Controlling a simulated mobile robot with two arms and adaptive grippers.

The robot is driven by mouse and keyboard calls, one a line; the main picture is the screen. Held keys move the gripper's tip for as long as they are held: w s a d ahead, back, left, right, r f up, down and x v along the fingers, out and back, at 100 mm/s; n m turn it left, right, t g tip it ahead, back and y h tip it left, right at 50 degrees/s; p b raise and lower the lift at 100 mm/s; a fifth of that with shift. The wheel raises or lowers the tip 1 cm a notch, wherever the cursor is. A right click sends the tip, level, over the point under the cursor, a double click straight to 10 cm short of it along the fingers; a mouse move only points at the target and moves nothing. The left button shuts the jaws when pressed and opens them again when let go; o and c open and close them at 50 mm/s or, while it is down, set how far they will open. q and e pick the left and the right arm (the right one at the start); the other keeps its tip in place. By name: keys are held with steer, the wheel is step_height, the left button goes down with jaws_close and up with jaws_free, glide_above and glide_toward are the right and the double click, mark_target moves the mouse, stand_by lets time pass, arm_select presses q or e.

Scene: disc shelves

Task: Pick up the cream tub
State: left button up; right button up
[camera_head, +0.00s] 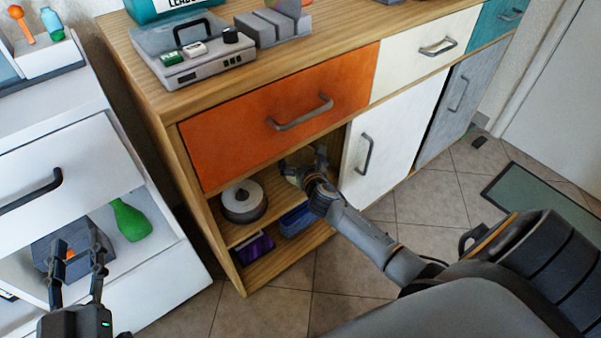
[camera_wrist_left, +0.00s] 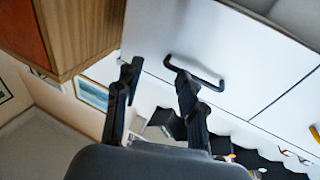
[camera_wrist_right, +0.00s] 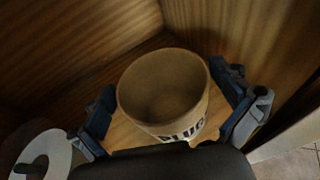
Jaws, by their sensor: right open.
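The cream tub (camera_wrist_right: 163,95) stands upright on a wooden shelf inside the cabinet, with dark lettering on its side. In the head view the tub is mostly hidden behind my right gripper (camera_head: 310,163), which reaches into the open compartment below the orange drawer. In the right wrist view my right gripper (camera_wrist_right: 175,108) is open, with one finger on each side of the tub. I cannot tell whether the fingers touch it. My left gripper (camera_head: 77,258) is open and empty in front of the white unit at the left; its spread fingers also show in the left wrist view (camera_wrist_left: 157,85).
Blue (camera_head: 298,219) and purple (camera_head: 254,247) items lie below. The orange drawer (camera_head: 275,115) is above and a white door (camera_head: 380,150) is to the right. A green bottle (camera_head: 130,219) stands in the white unit.

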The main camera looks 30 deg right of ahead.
steer(key=shift+w, duration=0.25)
steer(key=c, duration=1.4)
steer(key=shift+c, duration=0.6)
steer(key=shift+r, duration=0.1)
